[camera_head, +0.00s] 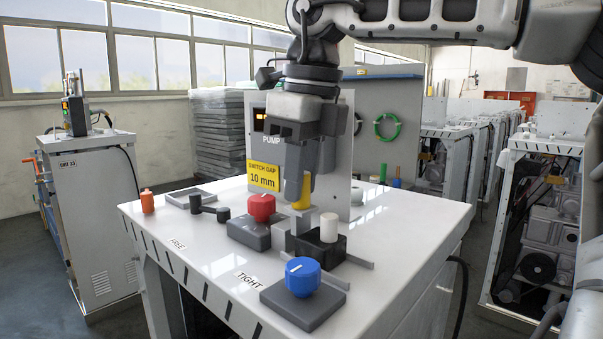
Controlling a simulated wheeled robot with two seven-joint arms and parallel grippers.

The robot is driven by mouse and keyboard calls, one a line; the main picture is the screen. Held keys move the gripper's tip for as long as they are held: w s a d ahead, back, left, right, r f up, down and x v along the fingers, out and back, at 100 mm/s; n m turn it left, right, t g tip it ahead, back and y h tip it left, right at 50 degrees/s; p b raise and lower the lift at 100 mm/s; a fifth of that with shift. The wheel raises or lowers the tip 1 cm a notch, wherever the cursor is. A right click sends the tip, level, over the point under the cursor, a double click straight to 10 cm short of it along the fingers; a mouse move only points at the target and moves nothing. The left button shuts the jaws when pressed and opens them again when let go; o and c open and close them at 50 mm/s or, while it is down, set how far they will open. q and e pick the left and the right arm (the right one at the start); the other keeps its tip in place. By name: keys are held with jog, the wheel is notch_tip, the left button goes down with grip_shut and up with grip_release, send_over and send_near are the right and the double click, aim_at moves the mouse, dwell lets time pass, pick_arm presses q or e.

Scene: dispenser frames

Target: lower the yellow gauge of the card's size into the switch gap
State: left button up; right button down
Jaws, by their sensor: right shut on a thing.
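The yellow card (263,177) on the pump panel reads "SWITCH GAP 10 mm". My right gripper (299,193) points down and is shut on a yellow gauge (304,194). The gauge's lower end is just above or at the grey metal block beside the black switch block (328,246), which carries a white cylinder (329,227). The gap itself is mostly hidden, so I cannot tell whether the gauge tip is inside it. Any size mark on the gauge is too small to read. My left gripper is out of view.
A red knob (261,207) on a grey box stands left of the switch. A blue knob (302,275) on a dark plate is in front. An orange bottle (147,201), a shallow grey tray and a black lever are on the left.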

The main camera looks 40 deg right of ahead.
pick_arm(q)
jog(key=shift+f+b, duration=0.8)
jog(key=shift+b, duration=0.05)
pick_arm(e)
jog(key=shift+f, duration=1.35)
jog(key=c, duration=1.2)
grip_release()
jog(key=shift+o, duration=0.2)
pick_arm(q)
jog(key=p, duration=0.1)
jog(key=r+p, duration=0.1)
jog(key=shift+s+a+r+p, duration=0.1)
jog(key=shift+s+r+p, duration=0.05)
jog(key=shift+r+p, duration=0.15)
pick_arm(e)
notch_tip(320, 180, up, 16)
jog(key=s, duration=0.2)
jog(key=shift+d, duration=0.25)
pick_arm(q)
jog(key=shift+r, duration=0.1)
